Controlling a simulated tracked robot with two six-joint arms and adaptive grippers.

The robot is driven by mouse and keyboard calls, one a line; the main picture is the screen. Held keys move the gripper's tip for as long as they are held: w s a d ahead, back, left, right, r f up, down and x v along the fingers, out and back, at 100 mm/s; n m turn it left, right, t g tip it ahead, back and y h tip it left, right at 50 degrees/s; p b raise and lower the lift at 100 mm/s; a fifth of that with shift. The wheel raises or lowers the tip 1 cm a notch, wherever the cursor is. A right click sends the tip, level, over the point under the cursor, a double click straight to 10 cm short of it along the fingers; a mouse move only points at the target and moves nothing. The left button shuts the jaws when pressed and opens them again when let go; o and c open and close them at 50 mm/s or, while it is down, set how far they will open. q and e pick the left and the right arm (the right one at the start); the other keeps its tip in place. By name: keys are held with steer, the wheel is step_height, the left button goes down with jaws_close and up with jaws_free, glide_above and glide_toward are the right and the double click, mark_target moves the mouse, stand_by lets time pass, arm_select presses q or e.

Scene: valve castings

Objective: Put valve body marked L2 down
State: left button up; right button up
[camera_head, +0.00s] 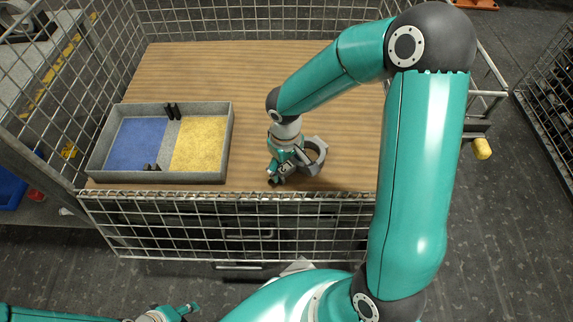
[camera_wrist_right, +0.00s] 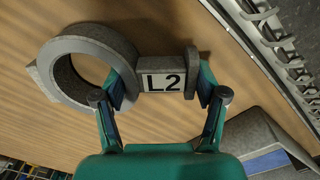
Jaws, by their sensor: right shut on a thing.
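The valve body marked L2 (camera_head: 320,148) is a grey casting with a thick round ring, a neck with a white L2 label and a flat flange. It is over the wooden table near its front mesh edge. My right gripper (camera_head: 280,178) is shut on it. I cannot tell whether the casting touches the table. My left gripper (camera_head: 188,310) shows partly at the bottom edge; its opening is unclear.
A grey tray (camera_head: 231,125) with a blue and a yellow compartment stands left of my right gripper; its corner also shows in the right wrist view (camera_wrist_right: 250,130). Wire mesh fences the table (camera_head: 230,75). Bare wood lies behind the gripper.

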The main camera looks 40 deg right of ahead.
steer(key=shift+f, duration=0.1)
stand_by(0.3)
steer(key=o, duration=1.7)
steer(key=shift+o, duration=0.9)
steer(key=shift+f, duration=0.1)
step_height(320, 180, up, 12)
steer(key=shift+a, duration=0.15)
